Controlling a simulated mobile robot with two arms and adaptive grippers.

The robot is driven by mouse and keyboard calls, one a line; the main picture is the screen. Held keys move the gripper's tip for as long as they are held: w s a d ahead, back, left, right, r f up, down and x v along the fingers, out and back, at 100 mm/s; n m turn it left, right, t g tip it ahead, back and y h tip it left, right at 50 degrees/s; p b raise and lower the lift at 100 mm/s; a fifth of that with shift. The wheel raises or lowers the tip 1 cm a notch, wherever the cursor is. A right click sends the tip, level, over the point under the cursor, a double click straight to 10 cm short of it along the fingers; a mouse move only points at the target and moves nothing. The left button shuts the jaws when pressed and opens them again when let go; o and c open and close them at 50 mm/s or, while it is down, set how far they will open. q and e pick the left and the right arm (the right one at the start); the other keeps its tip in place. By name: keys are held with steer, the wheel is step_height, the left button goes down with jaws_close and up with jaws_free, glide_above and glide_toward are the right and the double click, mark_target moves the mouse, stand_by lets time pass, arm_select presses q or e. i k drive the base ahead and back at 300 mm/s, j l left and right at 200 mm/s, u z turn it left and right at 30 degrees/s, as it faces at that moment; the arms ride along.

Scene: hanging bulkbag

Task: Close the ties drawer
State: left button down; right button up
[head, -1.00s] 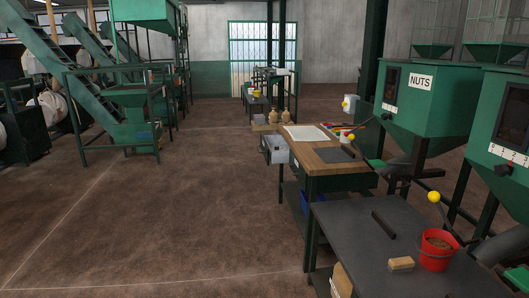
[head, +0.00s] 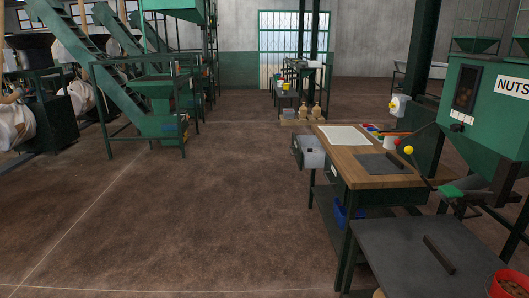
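The ties drawer appears to be the open drawer (head: 309,152) that sticks out from the left side of the green workbench (head: 378,178) with a wooden top. It holds something pale grey or white, too small to make out. A second drawer front with a light label sits nearer on the same side and looks closed. I cannot read a label on the open drawer. Neither of my grippers is in the head view.
A dark metal table (head: 425,255) with a dark bar and a red bucket (head: 508,284) stands in front of the workbench at the right. A green hopper marked NUTS (head: 485,110) stands behind it. Open brown floor (head: 190,220) lies left of the workbench.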

mark_target(323, 149)
steer(key=i+u, duration=0.1)
steer(key=i, duration=1.9)
